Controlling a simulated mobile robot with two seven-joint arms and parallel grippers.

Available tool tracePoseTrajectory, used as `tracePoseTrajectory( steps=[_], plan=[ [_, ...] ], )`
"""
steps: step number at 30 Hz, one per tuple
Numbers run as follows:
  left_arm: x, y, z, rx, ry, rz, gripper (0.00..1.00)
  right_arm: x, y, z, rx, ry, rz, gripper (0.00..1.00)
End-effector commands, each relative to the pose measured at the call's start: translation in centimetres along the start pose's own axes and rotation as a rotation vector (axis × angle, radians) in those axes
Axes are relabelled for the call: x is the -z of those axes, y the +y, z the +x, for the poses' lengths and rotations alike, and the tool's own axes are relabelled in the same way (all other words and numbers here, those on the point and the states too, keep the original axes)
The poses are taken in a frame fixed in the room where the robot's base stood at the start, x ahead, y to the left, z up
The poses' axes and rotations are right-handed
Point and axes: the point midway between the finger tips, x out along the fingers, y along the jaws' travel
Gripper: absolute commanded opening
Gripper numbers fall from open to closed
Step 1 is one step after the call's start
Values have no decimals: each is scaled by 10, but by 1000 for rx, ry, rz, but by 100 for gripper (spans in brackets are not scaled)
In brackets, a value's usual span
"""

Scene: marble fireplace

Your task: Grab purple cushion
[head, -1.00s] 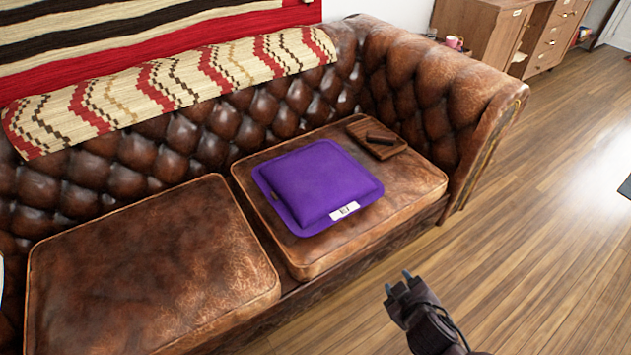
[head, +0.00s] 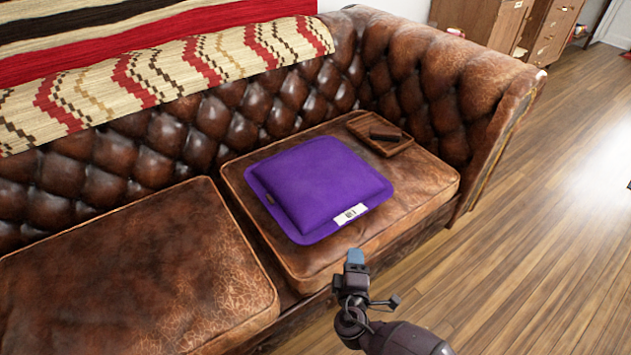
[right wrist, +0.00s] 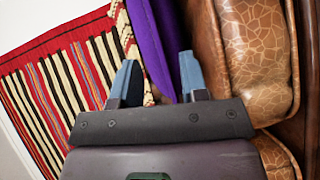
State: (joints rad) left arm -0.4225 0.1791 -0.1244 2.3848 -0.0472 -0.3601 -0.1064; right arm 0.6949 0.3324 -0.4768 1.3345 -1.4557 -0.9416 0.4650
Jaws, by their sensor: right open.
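The purple cushion (head: 317,186) lies flat on the right seat of the brown leather sofa, with a white label on its front edge. My right gripper (head: 355,262) is just in front of the seat's front edge, close to the labelled side of the cushion and apart from it in the head view. In the right wrist view the two blue-grey fingers (right wrist: 158,80) are spread open, with part of the purple cushion (right wrist: 150,45) beyond and between them. Nothing is held. My left gripper is not in view.
The sofa's left seat (head: 130,275) is bare. A small wooden tray (head: 380,136) with a dark item sits behind the cushion, near the armrest (head: 500,110). A striped blanket (head: 160,75) covers the backrest. Wooden floor (head: 540,240) is clear at right.

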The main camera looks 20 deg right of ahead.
Motion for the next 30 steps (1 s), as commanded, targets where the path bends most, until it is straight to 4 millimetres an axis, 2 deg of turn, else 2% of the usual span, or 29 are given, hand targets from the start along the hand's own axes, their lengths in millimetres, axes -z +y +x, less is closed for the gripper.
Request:
tracePoseTrajectory(
  steps=[3,7,16,25,30],
  plan=[
    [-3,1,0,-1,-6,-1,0,14,-4,4,-68,20,-70,40],
    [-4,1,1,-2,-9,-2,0,21,-4,8,-102,32,-101,40],
    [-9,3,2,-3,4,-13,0,22,-1,47,-105,33,-105,40],
    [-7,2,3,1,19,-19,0,23,3,68,-105,32,-103,40],
    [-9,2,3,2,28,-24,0,24,5,91,-104,32,-104,40]
  ],
)
